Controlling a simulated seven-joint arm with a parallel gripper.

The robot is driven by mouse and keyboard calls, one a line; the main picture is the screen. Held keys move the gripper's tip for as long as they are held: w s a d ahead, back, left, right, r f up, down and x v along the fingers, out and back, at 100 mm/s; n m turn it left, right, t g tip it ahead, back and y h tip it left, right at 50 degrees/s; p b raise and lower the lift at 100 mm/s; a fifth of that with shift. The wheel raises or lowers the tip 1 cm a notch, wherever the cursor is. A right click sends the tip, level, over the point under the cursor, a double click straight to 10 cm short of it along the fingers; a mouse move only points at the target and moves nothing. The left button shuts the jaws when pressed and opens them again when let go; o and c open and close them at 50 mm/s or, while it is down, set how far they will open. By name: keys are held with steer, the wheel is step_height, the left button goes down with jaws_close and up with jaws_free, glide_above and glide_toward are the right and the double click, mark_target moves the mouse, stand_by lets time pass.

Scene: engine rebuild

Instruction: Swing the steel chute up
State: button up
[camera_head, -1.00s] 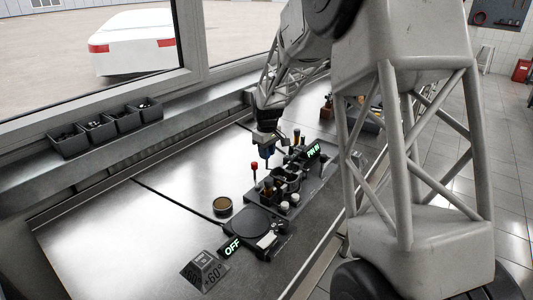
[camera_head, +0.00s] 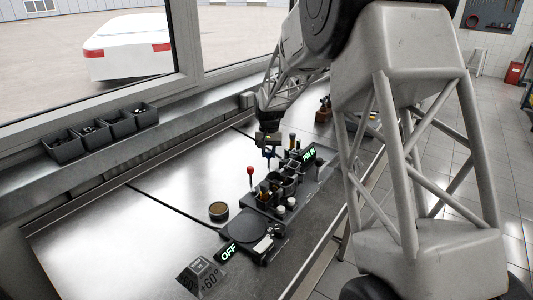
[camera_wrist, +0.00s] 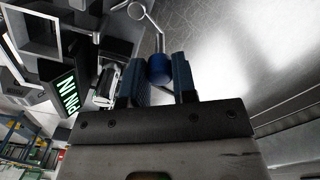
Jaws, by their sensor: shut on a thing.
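My gripper (camera_wrist: 160,62) is shut on a blue cylindrical handle (camera_wrist: 159,70) in the wrist view. A thin metal rod (camera_wrist: 156,27) with a ring at its far end rises from behind the handle. A bright metal piece (camera_wrist: 107,83) lies left of the fingers, partly hidden. I cannot tell which metal part is the steel chute. In the head view my gripper (camera_head: 268,152) is small, just above the back left of the dark fixture (camera_head: 262,215). The handle is hard to make out there.
A red-knobbed post (camera_head: 250,171) stands on the fixture. A sign lit "PIN IN" (camera_head: 309,155) is at its back, an "OFF" sign (camera_head: 228,252) at its front. A round tin (camera_head: 219,211) sits to the left. Black bins (camera_head: 65,149) line the sill. The left bench is clear.

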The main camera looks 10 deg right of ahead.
steer(key=shift+w+d+m, duration=0.1)
steer(key=shift+d+m, duration=0.25)
steer(key=shift+m, duration=0.65)
steer(key=o, duration=0.9)
steer(key=shift+o, duration=0.2)
steer(key=shift+r, duration=0.1)
steer(key=shift+r, duration=3.85)
